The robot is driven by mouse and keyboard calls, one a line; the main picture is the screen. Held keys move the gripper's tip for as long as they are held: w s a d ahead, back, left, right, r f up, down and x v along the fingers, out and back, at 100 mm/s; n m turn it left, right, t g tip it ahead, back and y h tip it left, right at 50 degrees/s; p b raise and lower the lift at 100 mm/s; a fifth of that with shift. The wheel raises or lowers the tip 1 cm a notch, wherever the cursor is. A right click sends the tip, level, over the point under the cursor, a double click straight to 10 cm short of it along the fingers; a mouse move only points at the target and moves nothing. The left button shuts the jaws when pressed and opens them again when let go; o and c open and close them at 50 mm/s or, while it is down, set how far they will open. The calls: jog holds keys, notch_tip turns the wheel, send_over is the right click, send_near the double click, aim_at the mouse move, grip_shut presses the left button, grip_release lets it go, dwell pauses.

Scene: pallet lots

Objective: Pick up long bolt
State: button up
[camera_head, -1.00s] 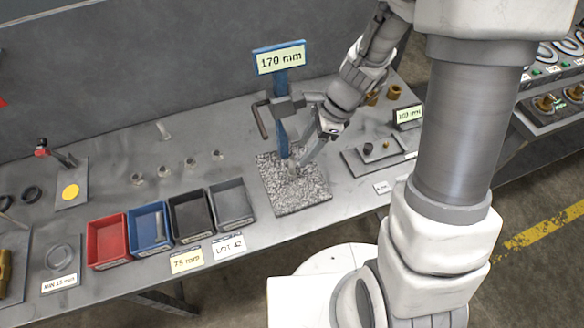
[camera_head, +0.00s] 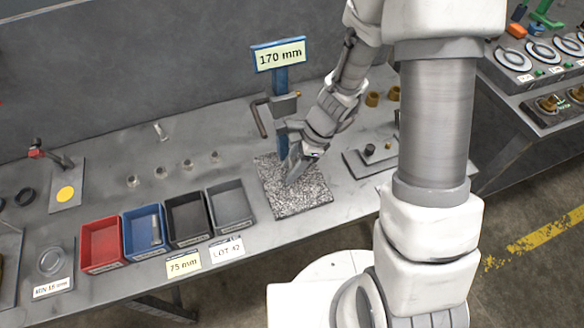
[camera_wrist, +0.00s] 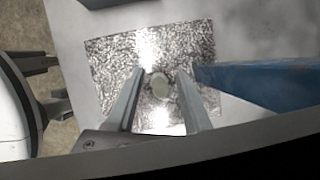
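A small pale round piece (camera_wrist: 160,86), perhaps the head of a bolt seen from above, shows over the speckled plate (camera_wrist: 108,62) in the wrist view. My gripper (camera_wrist: 160,75) is open, with one finger on each side of it and a narrow gap on both sides. In the head view my gripper (camera_head: 290,181) points down low over the speckled plate (camera_head: 305,198) and hides the piece. Its length cannot be seen. Another bolt-like piece (camera_head: 156,232) lies in the blue bin (camera_head: 131,240).
A blue post (camera_head: 281,82) with a 170 mm sign (camera_head: 279,56) stands behind the plate; its blue side (camera_wrist: 255,85) is close right of my fingers. Red (camera_head: 101,246), black (camera_head: 188,221) and grey (camera_head: 231,207) bins stand left. Several small metal pieces (camera_head: 160,172) stand behind the bins.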

grip_shut()
jog(key=shift+r, duration=0.2)
dwell(0.3)
